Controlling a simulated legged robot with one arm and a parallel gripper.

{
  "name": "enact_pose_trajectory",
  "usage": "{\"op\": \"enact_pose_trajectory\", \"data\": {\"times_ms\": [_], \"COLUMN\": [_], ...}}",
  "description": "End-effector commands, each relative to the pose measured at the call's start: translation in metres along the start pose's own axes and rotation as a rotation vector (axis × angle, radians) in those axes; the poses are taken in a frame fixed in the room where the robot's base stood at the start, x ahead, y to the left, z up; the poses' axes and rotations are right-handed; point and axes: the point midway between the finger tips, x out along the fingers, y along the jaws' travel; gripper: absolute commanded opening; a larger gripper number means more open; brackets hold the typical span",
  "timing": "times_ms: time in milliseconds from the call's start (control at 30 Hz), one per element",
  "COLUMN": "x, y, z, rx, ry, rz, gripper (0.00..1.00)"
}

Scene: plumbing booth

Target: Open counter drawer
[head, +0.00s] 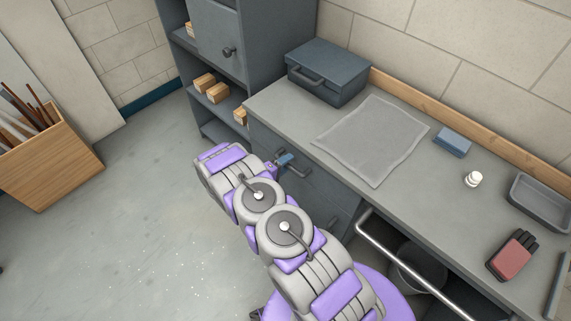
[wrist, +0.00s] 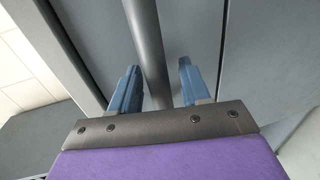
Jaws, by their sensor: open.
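The counter drawer (head: 262,138) is the dark grey front under the left end of the counter, and it looks shut. Its grey bar handle (head: 298,171) sticks out from the front. In the wrist view the handle (wrist: 149,50) runs between the two blue fingers of my gripper (wrist: 158,88). The fingers are apart, one on each side of the bar, with gaps visible. In the head view my gripper (head: 284,161) is at the handle, and my arm hides part of the drawer fronts.
The counter (head: 270,102) carries a grey toolbox (head: 328,78), a flat mat (head: 372,140), a blue block (head: 453,143), a white item (head: 474,179) and a tray (head: 542,200). A metal rail (head: 420,262) runs along the front at right. The floor at left is clear near my arm.

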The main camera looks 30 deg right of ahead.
Motion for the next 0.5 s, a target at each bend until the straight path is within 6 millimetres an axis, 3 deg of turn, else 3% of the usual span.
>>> {"op": "enact_pose_trajectory", "data": {"times_ms": [100, 500], "x": [-0.0002, 0.0003], "y": [0.0000, -0.0008], "z": [0.0000, 0.0002], "rx": [0.000, -0.001], "ry": [0.000, -0.001], "rz": [0.000, -0.002], "gripper": [0.46, 0.08]}}
